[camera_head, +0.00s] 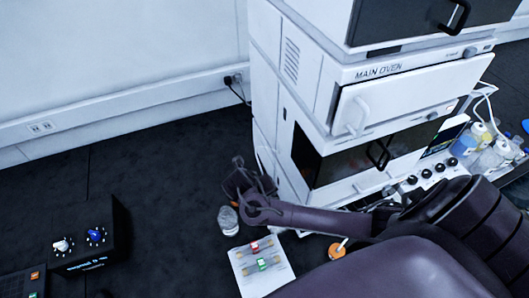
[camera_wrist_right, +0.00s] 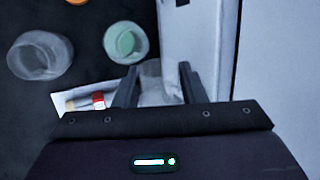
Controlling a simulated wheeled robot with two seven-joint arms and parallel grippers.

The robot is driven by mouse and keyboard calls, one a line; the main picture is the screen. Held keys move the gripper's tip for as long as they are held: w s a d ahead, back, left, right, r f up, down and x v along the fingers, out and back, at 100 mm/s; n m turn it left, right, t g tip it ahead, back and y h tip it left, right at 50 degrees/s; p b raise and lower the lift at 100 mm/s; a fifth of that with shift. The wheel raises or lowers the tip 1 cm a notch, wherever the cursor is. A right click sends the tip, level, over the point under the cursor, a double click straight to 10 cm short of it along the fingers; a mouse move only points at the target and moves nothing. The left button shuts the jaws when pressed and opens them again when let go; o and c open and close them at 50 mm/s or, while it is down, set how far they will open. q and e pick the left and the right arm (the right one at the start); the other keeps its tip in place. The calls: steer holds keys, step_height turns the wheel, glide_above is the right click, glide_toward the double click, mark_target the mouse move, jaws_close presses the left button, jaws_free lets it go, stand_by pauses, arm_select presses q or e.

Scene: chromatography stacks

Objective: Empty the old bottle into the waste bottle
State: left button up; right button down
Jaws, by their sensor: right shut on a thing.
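My right gripper (camera_head: 245,190) is beside the front of the oven stack, above the dark surface. In the wrist view its fingers (camera_wrist_right: 158,85) are shut on a clear, pale bottle (camera_wrist_right: 153,82), partly hidden by the fingers. A clear glass vessel (camera_wrist_right: 40,55) and a round one with a greenish inside (camera_wrist_right: 126,42) stand apart from the gripper. In the head view a clear bottle (camera_head: 228,220) stands just below the gripper. I cannot tell which vessel is the waste bottle. My left gripper is not in view.
A white sheet (camera_head: 243,268) with red- and green-marked columns lies near the bottle. An orange-topped item (camera_head: 337,252) sits right of it. The white oven stack (camera_head: 300,90) stands close behind. Several bottles (camera_head: 490,150) are at the right. A black knobbed box (camera_head: 95,225) is left.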

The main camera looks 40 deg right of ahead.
steer(key=shift+w+g, duration=0.15)
steer(key=shift+g, duration=0.35)
steer(key=shift+w+g, duration=0.1)
steer(key=shift+g, duration=0.4)
steer(key=shift+r+n, duration=0.1)
steer(key=shift+n, duration=0.2)
steer(key=shift+d+g, duration=0.1)
steer(key=shift+g, duration=0.4)
steer(key=shift+w+y, duration=0.2)
steer(key=shift+y, duration=0.1)
steer(key=shift+w+g, duration=0.1)
steer(key=shift+g, duration=0.5)
